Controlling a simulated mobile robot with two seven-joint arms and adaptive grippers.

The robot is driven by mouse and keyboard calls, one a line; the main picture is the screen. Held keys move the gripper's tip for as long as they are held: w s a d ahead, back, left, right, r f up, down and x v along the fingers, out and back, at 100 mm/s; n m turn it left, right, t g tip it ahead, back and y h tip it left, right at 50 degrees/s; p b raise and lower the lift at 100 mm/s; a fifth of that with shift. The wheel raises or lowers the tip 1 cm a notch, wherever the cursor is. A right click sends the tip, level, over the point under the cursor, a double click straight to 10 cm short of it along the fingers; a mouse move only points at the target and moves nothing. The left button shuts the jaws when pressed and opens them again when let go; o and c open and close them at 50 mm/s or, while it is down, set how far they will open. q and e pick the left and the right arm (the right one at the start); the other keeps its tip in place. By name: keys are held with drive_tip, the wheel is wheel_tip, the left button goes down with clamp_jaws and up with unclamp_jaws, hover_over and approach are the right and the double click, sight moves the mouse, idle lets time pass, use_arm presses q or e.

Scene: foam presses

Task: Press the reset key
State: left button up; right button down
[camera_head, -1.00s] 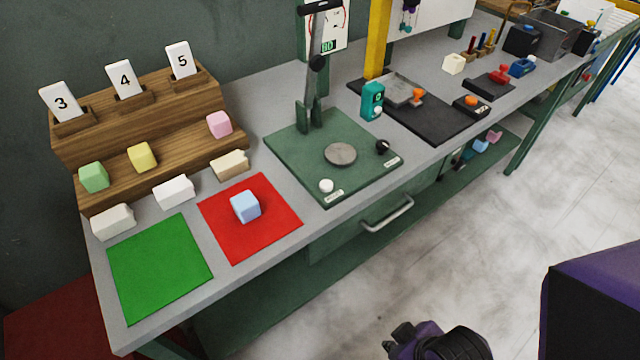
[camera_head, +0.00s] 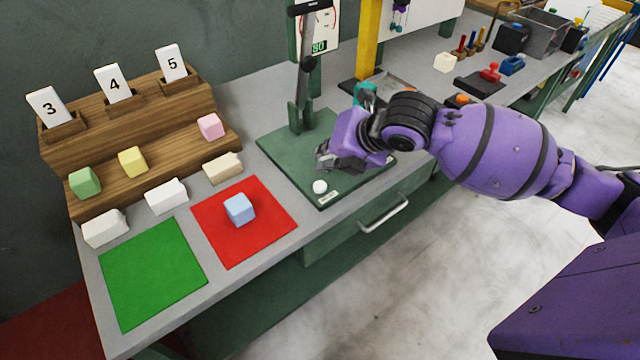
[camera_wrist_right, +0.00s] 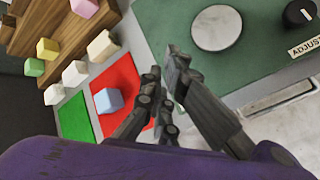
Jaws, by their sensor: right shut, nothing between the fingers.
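The white round key (camera_head: 320,187), with a small label too small to read beside it, is at the front left corner of the green press base (camera_head: 283,152). I take it for the reset key. My right gripper (camera_head: 326,158) is shut and empty, above the press base just behind the white key in the picture. I cannot tell its exact height. In the right wrist view its dark fingers (camera_wrist_right: 164,82) point toward the base, and the white key is hidden. The round metal disc (camera_wrist_right: 216,28) shows there, clear of the fingers. My left gripper is not in view.
A black knob (camera_wrist_right: 299,13) labelled ADJUST is on the same base. The press's upright lever (camera_head: 304,75) stands behind my gripper. A blue foam cube (camera_head: 239,209) lies on the red mat (camera_head: 265,244), beside a green mat (camera_head: 150,275). A wooden rack (camera_head: 190,110) stands at left.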

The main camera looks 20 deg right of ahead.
drive_tip(key=r, duration=0.1)
drive_tip(key=w+r+n, duration=0.1)
drive_tip(key=w+r, duration=0.1)
drive_tip(key=shift+d+r+n, duration=0.15)
drive_tip(key=shift+d+n, duration=0.15)
drive_tip(key=shift+d, duration=0.05)
drive_tip(key=b, duration=0.5)
hover_over(320, 187)
drive_tip(key=w+d, duration=0.2)
wheel_tip(320, 187, down, 7)
drive_tip(key=shift+s+a+f, duration=0.1)
drive_tip(key=shift+s+a, duration=0.05)
drive_tip(key=shift+f, duration=0.6)
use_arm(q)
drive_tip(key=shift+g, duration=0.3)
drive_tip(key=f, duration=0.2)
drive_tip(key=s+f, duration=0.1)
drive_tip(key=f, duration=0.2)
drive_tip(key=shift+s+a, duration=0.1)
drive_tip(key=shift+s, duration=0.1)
use_arm(e)
drive_tip(key=shift+f, duration=0.25)
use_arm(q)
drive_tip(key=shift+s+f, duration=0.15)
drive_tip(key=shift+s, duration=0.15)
use_arm(e)
drive_tip(key=shift+f, duration=0.1)
